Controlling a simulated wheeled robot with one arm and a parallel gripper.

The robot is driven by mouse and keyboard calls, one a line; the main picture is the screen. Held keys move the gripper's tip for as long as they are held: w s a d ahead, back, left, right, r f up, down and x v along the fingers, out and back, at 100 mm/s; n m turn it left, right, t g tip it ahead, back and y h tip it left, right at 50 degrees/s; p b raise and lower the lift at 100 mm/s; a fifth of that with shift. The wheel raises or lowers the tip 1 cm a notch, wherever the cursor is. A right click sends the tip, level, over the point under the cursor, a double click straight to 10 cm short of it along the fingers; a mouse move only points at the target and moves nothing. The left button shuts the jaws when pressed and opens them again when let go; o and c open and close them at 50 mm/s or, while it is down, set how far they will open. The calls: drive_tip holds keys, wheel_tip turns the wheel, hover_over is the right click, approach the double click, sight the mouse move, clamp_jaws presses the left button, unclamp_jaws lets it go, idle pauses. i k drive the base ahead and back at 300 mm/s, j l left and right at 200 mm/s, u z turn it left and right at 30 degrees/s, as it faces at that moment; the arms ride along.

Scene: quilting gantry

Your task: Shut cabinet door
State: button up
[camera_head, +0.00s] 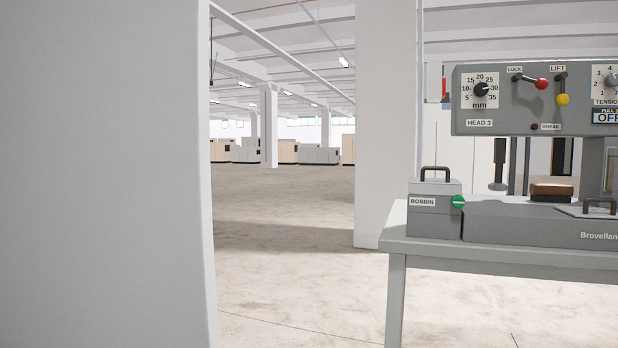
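A large, plain pale grey panel (100,175) fills the left third of the head view from top to bottom, very close. A narrow lighter edge (206,180) runs down its right side. I cannot tell whether this panel is the cabinet door; it shows no handle or hinge. No cabinet opening can be made out. My gripper is not in view.
On the right, a grey machine table (398,244) bears a bobbin box (430,187) with a black handle and green knob. Above it hangs a control panel (545,110). A white pillar (384,150) stands behind. Open floor (290,290) lies between panel and table.

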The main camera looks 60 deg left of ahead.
sight(106, 225)
drive_tip(key=i+u, duration=0.8)
drive_tip(key=u, duration=0.2)
drive_tip(key=i+j+u, duration=0.1)
drive_tip(key=u, duration=0.35)
drive_tip(key=i+u, duration=0.25)
drive_tip(key=u, duration=0.25)
drive_tip(key=i+l+u, duration=0.1)
drive_tip(key=u, duration=0.35)
drive_tip(key=i+l+u, duration=0.15)
drive_tip(key=u, duration=0.3)
drive_tip(key=i+l+u, duration=0.2)
drive_tip(key=u, duration=0.3)
drive_tip(key=i+u, duration=0.25)
drive_tip(key=u, duration=0.2)
drive_tip(key=i+l+u, duration=0.1)
drive_tip(key=u, duration=0.4)
drive_tip(key=i+l+u, duration=0.2)
drive_tip(key=u, duration=0.25)
drive_tip(key=i+l+u, duration=0.25)
drive_tip(key=u, duration=0.2)
drive_tip(key=k, duration=0.4)
